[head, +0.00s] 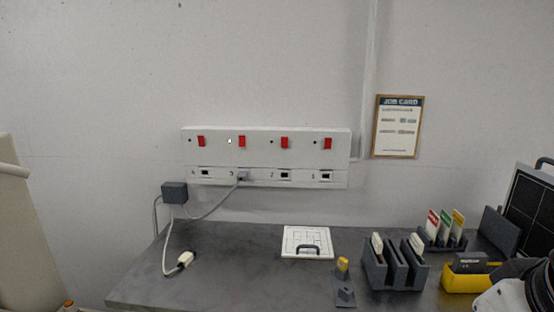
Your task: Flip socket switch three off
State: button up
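A white socket panel (265,157) is fixed to the wall, with a row of red switches above a row of sockets. The sockets read 4, 3, 2, 1 from left to right. Switch three (242,141) is the second red switch from the left. The small lamp (229,141) beside it looks lit, while the lamps by the other switches look dark. A grey plug (242,176) sits in socket three, with its cable running left to a dark box. Part of my arm shows at the bottom right corner; my gripper's fingers are not in view.
A dark grey worktop (220,275) lies below the panel. A dark box (174,192) and loose white connector (186,259) are at left. A white plate (307,242), grey card holders (390,272) and a yellow holder (465,282) stand at right. Space before the panel is clear.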

aim_at(241, 137)
jog(key=i+j+u, duration=0.1)
jog(key=u, duration=0.3)
jog(key=i+u, duration=0.45)
jog(key=u, duration=0.3)
jog(key=j, duration=0.05)
